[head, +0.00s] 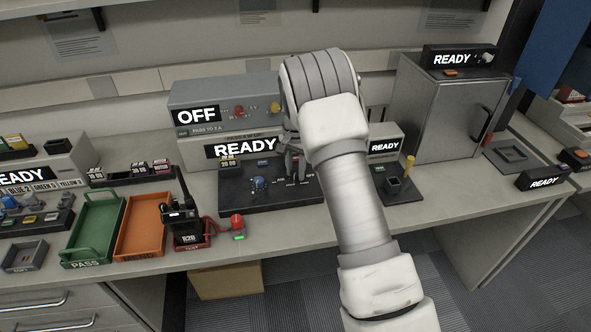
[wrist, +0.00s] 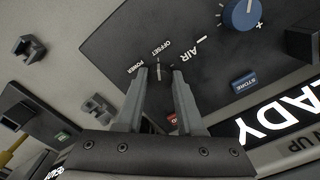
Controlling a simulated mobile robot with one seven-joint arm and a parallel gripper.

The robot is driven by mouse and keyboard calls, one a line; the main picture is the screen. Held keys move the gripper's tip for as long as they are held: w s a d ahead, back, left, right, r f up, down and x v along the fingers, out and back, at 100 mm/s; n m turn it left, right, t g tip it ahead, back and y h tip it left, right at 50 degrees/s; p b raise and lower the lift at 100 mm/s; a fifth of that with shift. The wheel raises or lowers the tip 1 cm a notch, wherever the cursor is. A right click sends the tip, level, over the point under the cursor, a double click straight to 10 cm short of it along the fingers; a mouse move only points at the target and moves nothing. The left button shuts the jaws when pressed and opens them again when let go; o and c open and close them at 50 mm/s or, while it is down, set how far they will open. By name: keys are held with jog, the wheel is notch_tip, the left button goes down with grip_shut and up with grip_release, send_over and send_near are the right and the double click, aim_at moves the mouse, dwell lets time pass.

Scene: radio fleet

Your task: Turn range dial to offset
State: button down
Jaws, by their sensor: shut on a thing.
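The dark range dial (wrist: 159,74) is between my fingertips in the wrist view, on a black panel marked POWER, OFFSET and AIR. A white line on it points up in the picture, roughly toward the OFFSET label (wrist: 161,47); its exact setting is hard to tell. My gripper (wrist: 160,80) is shut on the dial, one finger on each side, and the fingers hide part of it. In the head view my gripper (head: 296,172) reaches down to the panel (head: 245,201), and the dial is mostly hidden there.
A blue knob (wrist: 241,14) and a blue STORE button (wrist: 244,82) are on the same panel. A READY display stands beside it. On the bench are a green tray (head: 95,228), an orange tray (head: 141,225), a handheld radio (head: 184,222) and a grey cabinet (head: 440,105).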

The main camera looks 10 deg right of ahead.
aim_at(295, 173)
jog(key=c, duration=0.5)
grip_release()
jog(key=shift+r, duration=0.15)
notch_tip(295, 173, up, 17)
jog(key=shift+r+p, duration=0.15)
jog(key=shift+p, duration=0.65)
